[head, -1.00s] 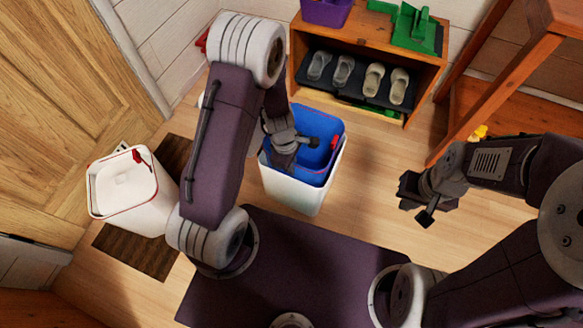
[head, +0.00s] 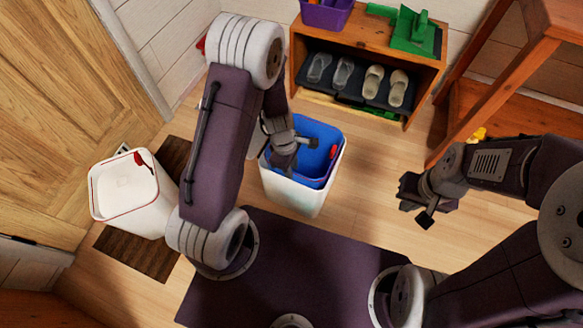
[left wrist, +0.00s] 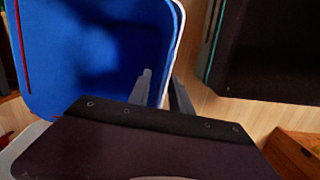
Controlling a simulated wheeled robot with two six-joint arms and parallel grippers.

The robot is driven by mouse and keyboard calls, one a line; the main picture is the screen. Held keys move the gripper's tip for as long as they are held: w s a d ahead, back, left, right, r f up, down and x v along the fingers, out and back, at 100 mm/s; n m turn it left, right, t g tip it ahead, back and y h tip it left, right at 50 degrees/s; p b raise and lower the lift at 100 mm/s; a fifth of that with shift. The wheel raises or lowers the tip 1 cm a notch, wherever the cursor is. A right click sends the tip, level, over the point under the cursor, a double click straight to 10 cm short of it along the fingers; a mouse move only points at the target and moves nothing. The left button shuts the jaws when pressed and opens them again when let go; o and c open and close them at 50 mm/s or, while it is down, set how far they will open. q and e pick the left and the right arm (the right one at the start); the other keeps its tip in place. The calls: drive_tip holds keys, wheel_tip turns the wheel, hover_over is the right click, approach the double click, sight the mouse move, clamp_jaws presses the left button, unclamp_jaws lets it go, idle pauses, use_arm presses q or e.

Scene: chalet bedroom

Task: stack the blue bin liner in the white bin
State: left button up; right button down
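The blue bin liner (head: 322,150) sits inside the white bin (head: 298,197) on the floor in front of my base. Its blue rim lies close to the white bin's rim. My left gripper (head: 290,160) is at the rim's left side in the head view. In the left wrist view, the fingers (left wrist: 163,88) stand apart, one over the blue liner (left wrist: 90,50) and one outside the white edge (left wrist: 179,25). A gap shows between finger and wall, so it looks open. My right gripper (head: 416,203) is open and empty, right of the bin.
A white container with a red rim (head: 121,190) stands on a brown mat (head: 135,254) at left. A wooden shoe rack (head: 430,75) with slippers, a purple box (head: 325,14) and green items (head: 410,29) stands behind.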

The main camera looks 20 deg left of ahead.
use_arm(q)
drive_tip(key=s+a+r+m+p, duration=0.1)
drive_tip(key=s+r+m+p, duration=0.2)
drive_tip(key=r+m, duration=0.5)
drive_tip(key=s+a+r+m+t+y+p, duration=0.1)
drive_tip(key=s+a+r+m+p, duration=0.1)
drive_tip(key=r+m, duration=0.6)
wheel_tip(320, 180, up, 6)
drive_tip(key=shift+s+a+r+p, duration=0.1)
drive_tip(key=shift+s+a+p, duration=0.15)
drive_tip(key=shift+s+p, duration=0.8)
